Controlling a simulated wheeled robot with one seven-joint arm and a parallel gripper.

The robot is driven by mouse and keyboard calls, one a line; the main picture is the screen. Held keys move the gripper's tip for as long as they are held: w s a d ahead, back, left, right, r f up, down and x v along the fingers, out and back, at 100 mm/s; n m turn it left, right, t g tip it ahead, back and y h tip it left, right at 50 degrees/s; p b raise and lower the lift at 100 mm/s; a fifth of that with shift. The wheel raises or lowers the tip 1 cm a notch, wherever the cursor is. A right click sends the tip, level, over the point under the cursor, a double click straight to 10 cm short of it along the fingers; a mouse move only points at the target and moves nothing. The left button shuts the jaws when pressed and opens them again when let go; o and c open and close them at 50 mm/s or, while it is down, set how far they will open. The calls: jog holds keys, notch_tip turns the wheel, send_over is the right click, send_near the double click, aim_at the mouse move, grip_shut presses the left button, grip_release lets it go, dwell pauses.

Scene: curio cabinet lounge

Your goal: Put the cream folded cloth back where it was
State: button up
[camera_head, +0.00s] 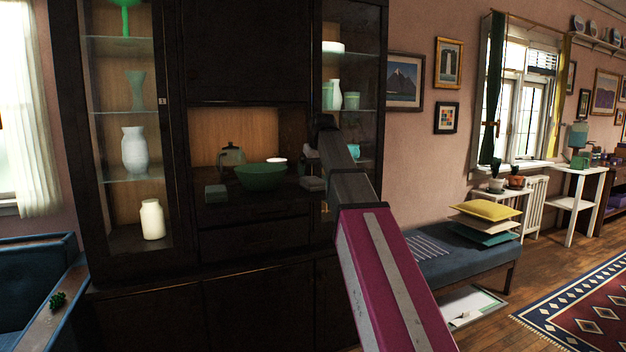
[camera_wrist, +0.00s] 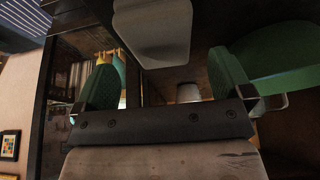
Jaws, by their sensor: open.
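A pale folded cloth (camera_head: 312,183), cream-grey in the shade, lies on the floor of the dark cabinet's open niche, at its right side. It looks like the cream folded cloth. In the wrist view a pale rounded slab, probably the same cloth (camera_wrist: 152,35), shows at the top, ahead of my fingers and apart from them. My gripper (camera_wrist: 165,88) is open with its two green-padded fingers spread and nothing visible between them. In the head view my arm hides the fingers; only the arm's dark end shows in front of the niche's right side.
A green bowl (camera_head: 262,177) stands left of the cloth, close to my finger in the wrist view (camera_wrist: 285,55). A teapot (camera_head: 231,155), a small white piece (camera_head: 277,161) and a dark block-like item (camera_head: 215,191) share the niche. Glass-fronted shelves with vases (camera_head: 134,150) flank it.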

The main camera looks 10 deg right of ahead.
jog(key=v, duration=0.7)
jog(key=shift+r, duration=0.1)
